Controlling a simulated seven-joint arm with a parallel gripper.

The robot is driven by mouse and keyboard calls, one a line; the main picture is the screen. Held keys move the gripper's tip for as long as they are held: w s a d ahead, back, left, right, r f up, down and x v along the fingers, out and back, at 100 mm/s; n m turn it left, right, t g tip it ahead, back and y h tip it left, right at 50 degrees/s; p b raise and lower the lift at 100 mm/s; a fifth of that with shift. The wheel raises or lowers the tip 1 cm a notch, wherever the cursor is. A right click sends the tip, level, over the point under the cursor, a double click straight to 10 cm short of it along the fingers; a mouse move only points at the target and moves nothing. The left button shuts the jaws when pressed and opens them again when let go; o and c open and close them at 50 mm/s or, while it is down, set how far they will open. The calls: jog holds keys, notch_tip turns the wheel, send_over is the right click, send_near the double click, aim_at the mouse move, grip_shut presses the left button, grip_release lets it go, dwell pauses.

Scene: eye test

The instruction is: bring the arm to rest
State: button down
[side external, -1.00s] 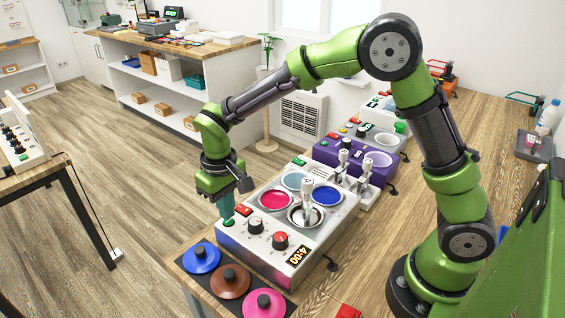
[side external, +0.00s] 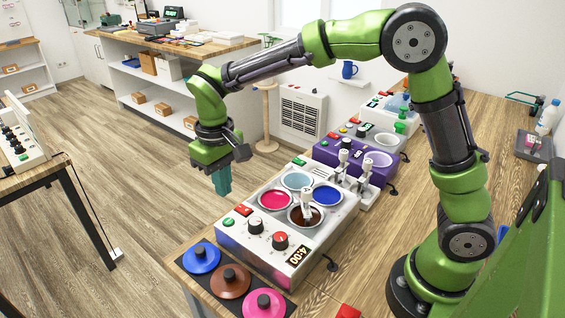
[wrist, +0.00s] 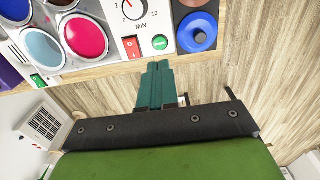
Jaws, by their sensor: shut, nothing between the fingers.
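My gripper (side external: 222,186) is shut and empty. It hangs in the air above and just left of the white machine's near-left corner, its teal fingers pointing down. The arm is bent over the bench from the right. In the wrist view the teal fingers (wrist: 156,75) are together, with wood floor behind them and the machine's edge just beyond their tips. The white machine (side external: 262,243) has several round pots of coloured contents, two dials, a 4:00 display, a red switch (side external: 243,210) and a green button (side external: 228,222). The gripper touches none of it.
Blue, brown and pink lids (side external: 230,281) lie on a dark mat in front of the machine. A purple machine (side external: 351,165) and more units stand behind it. A bottle (side external: 548,117) stands at the far right. Open floor lies left of the bench.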

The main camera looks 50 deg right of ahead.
jog(key=s+d+r+m+t+y, duration=0.1)
jog(key=s+d+r+m+t, duration=0.1)
jog(key=s, duration=0.7)
jog(key=s+d+r+m+t+y, duration=0.1)
jog(key=s+d+r+m+t, duration=0.1)
jog(key=s+d+r+t, duration=0.3)
jog(key=shift+s+d+r, duration=0.9)
jog(key=shift+s+d, duration=1)
jog(key=shift+s, duration=0.2)
dwell(4.5)
